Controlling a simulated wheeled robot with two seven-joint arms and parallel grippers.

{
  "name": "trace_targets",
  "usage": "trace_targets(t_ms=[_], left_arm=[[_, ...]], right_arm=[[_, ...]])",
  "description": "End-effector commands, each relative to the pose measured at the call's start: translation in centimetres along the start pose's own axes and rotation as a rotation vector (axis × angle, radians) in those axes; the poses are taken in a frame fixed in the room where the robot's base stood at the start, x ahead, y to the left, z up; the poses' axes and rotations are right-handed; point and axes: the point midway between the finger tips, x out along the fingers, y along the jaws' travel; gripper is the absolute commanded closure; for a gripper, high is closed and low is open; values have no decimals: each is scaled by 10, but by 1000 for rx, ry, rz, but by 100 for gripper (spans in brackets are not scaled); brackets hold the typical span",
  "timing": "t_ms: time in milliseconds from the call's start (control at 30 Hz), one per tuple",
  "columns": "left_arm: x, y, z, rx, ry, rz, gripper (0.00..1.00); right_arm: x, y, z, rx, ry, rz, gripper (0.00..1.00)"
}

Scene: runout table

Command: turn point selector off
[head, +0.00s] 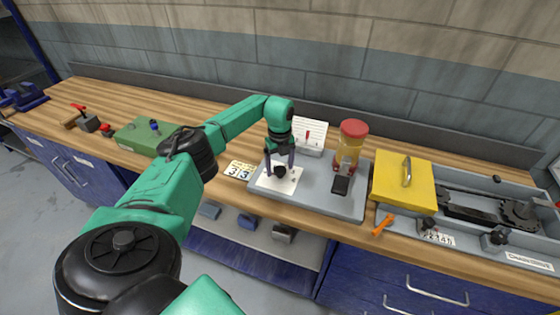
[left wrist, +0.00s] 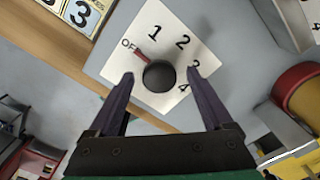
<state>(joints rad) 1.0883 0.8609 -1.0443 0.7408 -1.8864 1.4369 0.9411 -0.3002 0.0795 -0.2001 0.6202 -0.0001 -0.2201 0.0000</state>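The point selector is a round black knob (left wrist: 159,76) on a white dial plate (left wrist: 185,32) marked OFF, 1, 2, 3 and 4. Its red pointer (left wrist: 145,55) points toward the OFF mark at the upper left. In the head view the knob (head: 280,171) sits on the plate at the left of a grey panel (head: 318,197). My left gripper (head: 282,163) is above the dial, pointing down. Its fingers (left wrist: 160,76) are open, one on each side of the knob, with visible gaps in the left wrist view. My right gripper is in no view.
A red-capped jar (head: 352,142) and a white gauge (head: 311,134) stand behind on the panel. A yellow cover (head: 403,184) lies to the right, by a grey tray with a chain drive. Number cards (head: 239,170) and a green box (head: 146,137) are to the left.

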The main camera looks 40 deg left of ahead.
Motion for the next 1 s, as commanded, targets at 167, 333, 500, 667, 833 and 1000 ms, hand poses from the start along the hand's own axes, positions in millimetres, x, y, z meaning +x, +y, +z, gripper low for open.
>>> trace_targets(t_ms=[167, 333, 500, 667, 833, 1000], left_arm=[[-1, 0, -1, 1, 1, 1, 16], [-23, 0, 0, 1, -1, -1, 16], [-70, -1, 1, 1, -2, -6, 16], [-115, -1, 0, 0, -2, -4, 16], [-141, 0, 0, 0, 1, 0, 16], [-146, 0, 0, 0, 1, 1, 16]], right_arm=[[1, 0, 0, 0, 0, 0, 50], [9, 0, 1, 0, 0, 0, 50], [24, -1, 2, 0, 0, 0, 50], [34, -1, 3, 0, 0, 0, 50], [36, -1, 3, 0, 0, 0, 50], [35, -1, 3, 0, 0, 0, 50]])
